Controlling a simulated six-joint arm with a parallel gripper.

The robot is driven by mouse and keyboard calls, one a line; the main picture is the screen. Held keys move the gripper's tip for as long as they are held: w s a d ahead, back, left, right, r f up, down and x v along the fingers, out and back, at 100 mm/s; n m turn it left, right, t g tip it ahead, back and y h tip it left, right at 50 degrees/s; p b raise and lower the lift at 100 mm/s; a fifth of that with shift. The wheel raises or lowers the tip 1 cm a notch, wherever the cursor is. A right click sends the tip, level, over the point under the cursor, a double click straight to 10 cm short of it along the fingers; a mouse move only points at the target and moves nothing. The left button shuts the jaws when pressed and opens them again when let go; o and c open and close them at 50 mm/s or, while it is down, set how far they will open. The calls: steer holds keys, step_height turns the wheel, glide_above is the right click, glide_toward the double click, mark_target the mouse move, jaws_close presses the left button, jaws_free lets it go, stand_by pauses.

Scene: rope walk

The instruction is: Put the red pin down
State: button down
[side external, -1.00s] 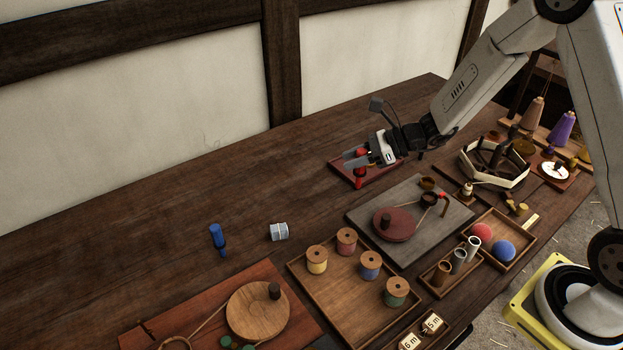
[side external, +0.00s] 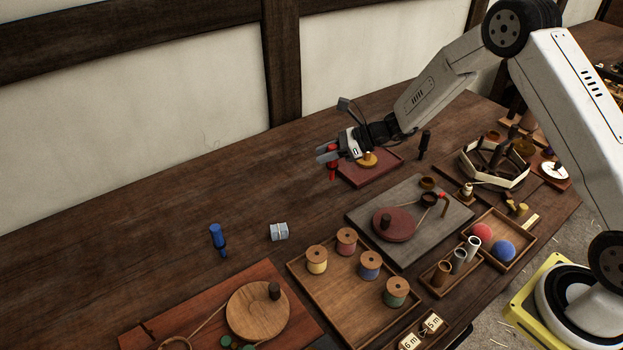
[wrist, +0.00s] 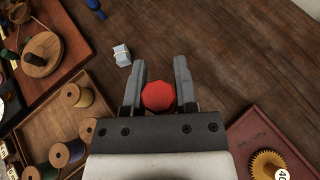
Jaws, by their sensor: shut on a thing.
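The red pin (side external: 333,173) is upright between the fingers of my gripper (side external: 327,154), just left of the dark red board. In the side view its lower part shows below the fingers, and I cannot tell whether its tip touches the table. In the wrist view the red pin's faceted top (wrist: 158,96) sits between the two grey fingers of my gripper (wrist: 160,78). My gripper is shut on it. The fingers hide part of the pin.
The dark red board (side external: 384,169) holds a yellow gear (side external: 367,160). A black pin (side external: 424,143) stands behind it.

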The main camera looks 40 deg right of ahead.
steer(key=w+f, duration=0.4)
steer(key=f, duration=0.1)
steer(key=shift+w+a+f, duration=0.15)
steer(key=shift+w+f, duration=0.1)
steer(key=shift+w, duration=0.1)
steer(key=shift+w+f, duration=0.15)
steer(key=shift+f, duration=0.75)
steer(key=shift+w+f, duration=0.1)
steer(key=shift+f, duration=0.8)
steer(key=shift+f, duration=0.15)
steer(key=shift+c, duration=2)
jaws_free()
